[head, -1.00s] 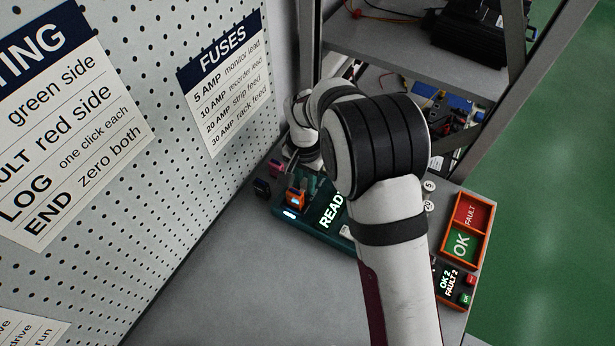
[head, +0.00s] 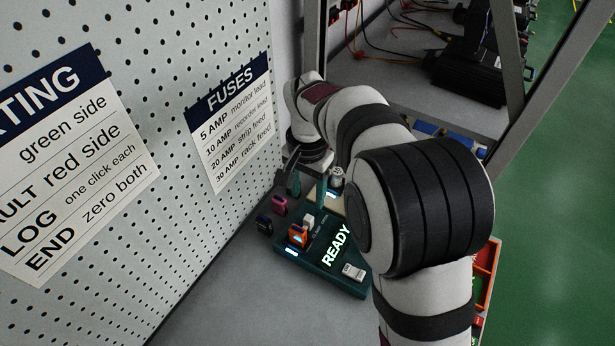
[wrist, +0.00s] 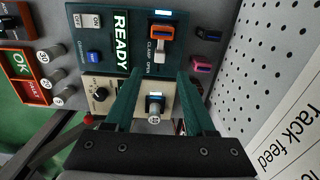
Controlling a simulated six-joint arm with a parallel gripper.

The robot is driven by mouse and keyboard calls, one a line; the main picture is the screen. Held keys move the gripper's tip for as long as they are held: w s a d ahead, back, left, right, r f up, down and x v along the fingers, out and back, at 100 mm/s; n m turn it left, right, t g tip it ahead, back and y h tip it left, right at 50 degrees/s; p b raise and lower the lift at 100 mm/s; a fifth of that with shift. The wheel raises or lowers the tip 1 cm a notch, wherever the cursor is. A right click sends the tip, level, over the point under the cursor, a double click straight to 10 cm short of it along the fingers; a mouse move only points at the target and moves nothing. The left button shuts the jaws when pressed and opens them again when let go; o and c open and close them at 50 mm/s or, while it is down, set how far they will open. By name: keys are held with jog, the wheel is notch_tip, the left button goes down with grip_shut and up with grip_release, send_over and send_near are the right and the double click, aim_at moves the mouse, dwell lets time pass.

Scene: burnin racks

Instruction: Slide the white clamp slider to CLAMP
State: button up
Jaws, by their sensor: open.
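The teal test fixture (head: 352,290) with a lit READY display (head: 336,245) stands on the bench. The white clamp slider (head: 308,220) is a small pale block beside an orange part (head: 298,235). In the wrist view the slider (wrist: 161,58) lies by the CLAMP and OPEN lettering; its exact position along the track is too small to tell. My gripper (head: 308,190) is open behind the slider. In the wrist view its teal fingers (wrist: 160,78) spread either side of the slider's line, not touching it.
A magenta module (head: 280,206) and a dark module (head: 264,225) stand by the pegboard wall (head: 180,60), which is close on the left. An orange-rimmed OK and FAULT tray (wrist: 42,72) and several fuses lie left in the wrist view. The front bench is clear.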

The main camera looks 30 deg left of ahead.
notch_tip(320, 180, up, 5)
dwell(0.4)
jog(key=s+d+r+m, duration=0.1)
jog(key=s+d+r, duration=0.2)
jog(key=d, duration=0.6)
jog(key=s+d+r+m, duration=0.2)
jog(key=d, duration=0.7)
jog(key=s+d+f+m+y, duration=0.1)
jog(key=s+d+f, duration=0.1)
jog(key=s+d, duration=0.3)
jog(key=s+d+f+m, duration=0.1)
jog(key=s+d, duration=0.4)
jog(key=s, duration=0.4)
jog(key=shift+s+f+m+y, duration=0.3)
jog(key=shift+s+f+y, duration=0.05)
jog(key=shift+s+y, duration=0.05)
